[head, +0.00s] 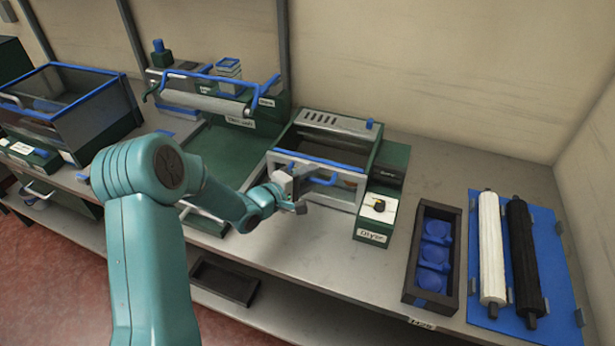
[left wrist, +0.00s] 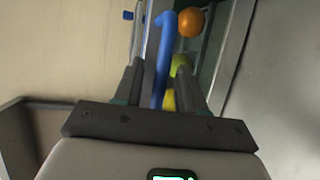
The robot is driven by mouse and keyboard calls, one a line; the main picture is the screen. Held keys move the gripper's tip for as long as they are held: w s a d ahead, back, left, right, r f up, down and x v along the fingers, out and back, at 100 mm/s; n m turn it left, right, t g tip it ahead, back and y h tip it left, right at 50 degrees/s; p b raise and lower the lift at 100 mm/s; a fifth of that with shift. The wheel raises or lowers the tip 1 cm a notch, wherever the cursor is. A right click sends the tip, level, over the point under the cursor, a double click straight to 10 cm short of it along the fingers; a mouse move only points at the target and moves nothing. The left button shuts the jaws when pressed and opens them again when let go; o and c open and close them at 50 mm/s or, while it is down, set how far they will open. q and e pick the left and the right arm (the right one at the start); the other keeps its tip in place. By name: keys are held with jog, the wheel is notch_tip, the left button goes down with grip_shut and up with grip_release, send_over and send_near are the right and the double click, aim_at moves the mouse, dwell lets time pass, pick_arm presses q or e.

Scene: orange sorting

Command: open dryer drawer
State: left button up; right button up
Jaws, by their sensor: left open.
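The dryer (head: 390,165) is a green and grey machine on the bench, with a slotted top and a "Dryer" label at its front right. Its front has a blue bar (head: 325,162) and a lower blue handle (head: 322,181). My left gripper (head: 301,197) is at the dryer's front, by the lower handle. In the left wrist view the open fingers (left wrist: 160,85) have the blue handle (left wrist: 166,45) between them; contact cannot be told. An orange (left wrist: 190,22) and yellow-green fruit (left wrist: 180,65) show beyond. Whether the drawer is shut is unclear. My right gripper is out of view.
A green machine (head: 205,90) with a blue bar stands left of the dryer, and a blue-rimmed bin (head: 75,125) further left. Right of it are a dark tray (head: 412,245) with blue cups and a blue mat (head: 560,270) with white and black rollers. The bench front (head: 310,255) is clear.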

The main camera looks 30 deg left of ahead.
pick_arm(q)
jog(key=shift+d, duration=0.1)
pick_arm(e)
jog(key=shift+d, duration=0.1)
pick_arm(q)
grip_shut()
